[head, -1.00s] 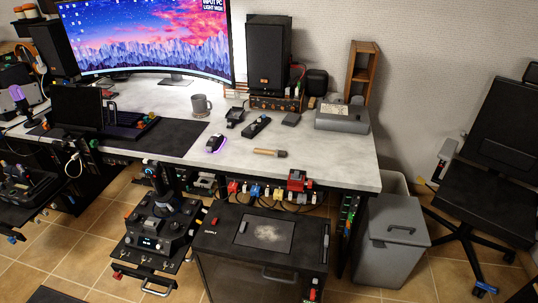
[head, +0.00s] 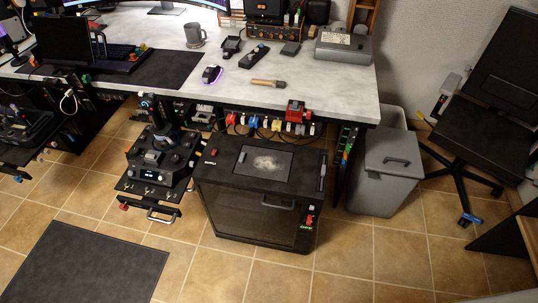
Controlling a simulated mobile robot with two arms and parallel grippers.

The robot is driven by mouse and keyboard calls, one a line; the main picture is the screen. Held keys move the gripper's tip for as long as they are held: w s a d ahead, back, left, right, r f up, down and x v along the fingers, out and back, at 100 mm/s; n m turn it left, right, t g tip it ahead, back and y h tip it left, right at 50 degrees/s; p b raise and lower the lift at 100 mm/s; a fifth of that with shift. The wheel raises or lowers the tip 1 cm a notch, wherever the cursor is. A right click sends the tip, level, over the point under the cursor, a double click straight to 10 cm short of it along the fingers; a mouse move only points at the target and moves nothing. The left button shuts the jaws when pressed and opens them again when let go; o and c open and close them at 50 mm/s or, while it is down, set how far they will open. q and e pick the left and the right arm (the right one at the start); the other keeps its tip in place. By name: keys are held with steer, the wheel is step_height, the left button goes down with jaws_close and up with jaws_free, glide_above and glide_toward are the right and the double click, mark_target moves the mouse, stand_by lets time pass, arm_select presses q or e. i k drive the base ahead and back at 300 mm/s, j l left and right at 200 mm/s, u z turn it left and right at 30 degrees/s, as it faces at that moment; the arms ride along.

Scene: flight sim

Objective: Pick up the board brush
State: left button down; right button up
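A small brush (head: 268,84) with a light wooden handle and a dark end lies on the white marbled desk (head: 330,92), near its front edge. Its handle points left and its dark end points right. It lies flat, with bare desk around it. Neither of my grippers shows in the head view.
A purple-lit mouse (head: 212,75), a grey mug (head: 194,35) and a grey box (head: 344,46) stand on the desk. Below are a black cabinet (head: 260,200), a control stand (head: 160,165) and a grey bin (head: 386,172). A chair (head: 490,125) stands right. Tiled floor in front is mostly clear.

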mark_target(275, 83)
steer(key=i+u, duration=0.2)
steer(key=u, duration=0.2)
steer(key=i+u, duration=0.25)
steer(key=u, duration=0.15)
steer(key=i+u, duration=0.2)
steer(key=u, duration=0.2)
